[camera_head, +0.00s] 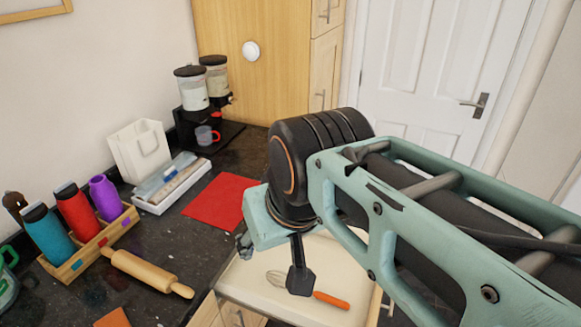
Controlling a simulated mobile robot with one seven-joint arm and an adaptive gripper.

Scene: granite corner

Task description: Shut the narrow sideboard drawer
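The open drawer (262,296) sticks out beside the dark counter at the bottom centre, with a pale inside and a light wooden edge on the right. In it lie a whisk with an orange handle (331,300) and a dark, flat-headed thing like a spatula (300,281), whose upper end is hidden by my arm. My arm reaches in from the right above the drawer. Only a small grey part of my gripper (244,243) shows below the wrist, near the drawer's back left. The rest is hidden, so its opening and any contact with the drawer cannot be told.
On the counter are a wooden rack (68,268) with bottles, a rolling pin (150,272), a red mat (217,202), a white tray (150,205) and a dispenser (192,88). A tall wooden cabinet (280,90) and a white door (425,70) stand behind.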

